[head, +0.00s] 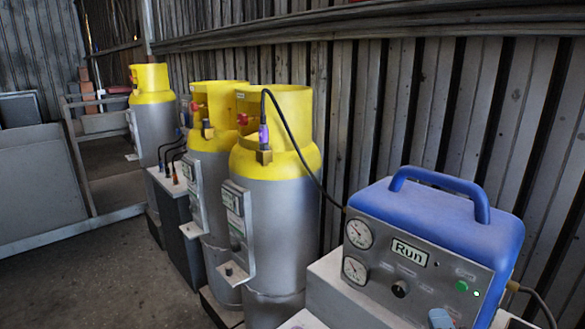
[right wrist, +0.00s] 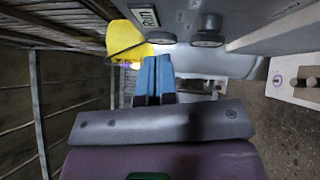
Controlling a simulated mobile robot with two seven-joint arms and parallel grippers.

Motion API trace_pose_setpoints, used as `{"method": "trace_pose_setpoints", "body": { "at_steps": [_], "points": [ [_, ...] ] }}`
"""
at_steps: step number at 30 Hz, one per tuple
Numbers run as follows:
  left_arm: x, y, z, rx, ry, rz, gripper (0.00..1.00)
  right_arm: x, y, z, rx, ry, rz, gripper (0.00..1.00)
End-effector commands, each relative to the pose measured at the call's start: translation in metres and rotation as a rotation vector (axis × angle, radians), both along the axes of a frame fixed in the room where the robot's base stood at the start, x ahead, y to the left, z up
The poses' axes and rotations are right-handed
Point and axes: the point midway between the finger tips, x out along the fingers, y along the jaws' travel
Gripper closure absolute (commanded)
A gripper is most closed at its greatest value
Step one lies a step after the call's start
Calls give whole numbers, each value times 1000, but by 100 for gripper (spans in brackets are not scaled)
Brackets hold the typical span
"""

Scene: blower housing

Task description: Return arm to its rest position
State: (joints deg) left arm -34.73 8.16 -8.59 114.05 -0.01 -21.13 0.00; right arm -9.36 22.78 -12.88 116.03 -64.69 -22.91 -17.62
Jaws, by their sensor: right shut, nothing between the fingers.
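My right gripper (head: 440,318) shows only as light blue fingertips at the bottom edge of the head view, in front of the lower part of the blue machine (head: 425,235). In the right wrist view its two blue fingers (right wrist: 153,80) lie together, shut and empty. The machine's "Run" display (head: 409,252) and two gauges face the front; the display (right wrist: 145,17) also shows at the top of the right wrist view. My left gripper is not in view.
A black hose (head: 300,158) runs from the machine to a purple fitting (head: 263,135) on the nearest yellow-topped grey cylinder (head: 270,215). Two more such cylinders stand behind it along the slatted wall (head: 400,110). Concrete floor (head: 110,270) at the left is clear.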

Motion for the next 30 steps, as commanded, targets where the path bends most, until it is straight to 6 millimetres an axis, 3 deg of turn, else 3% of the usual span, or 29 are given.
{"method": "trace_pose_setpoints", "body": {
  "at_steps": [5, 11, 17, 21, 27, 30],
  "points": [
    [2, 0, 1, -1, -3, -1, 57, -8, 2, -33, 399, 103, 34, 100],
    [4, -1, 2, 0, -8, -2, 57, -34, 8, -80, 853, 229, 17, 100],
    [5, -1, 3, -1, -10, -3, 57, -76, 16, -131, 1285, 338, -59, 100],
    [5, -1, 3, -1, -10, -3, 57, -116, 22, -165, 1530, 394, -150, 100],
    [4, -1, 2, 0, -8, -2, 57, -163, 22, -196, 1631, 428, -261, 100],
    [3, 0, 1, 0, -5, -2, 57, -176, 22, -203, 1639, 437, -291, 100]
  ]
}}
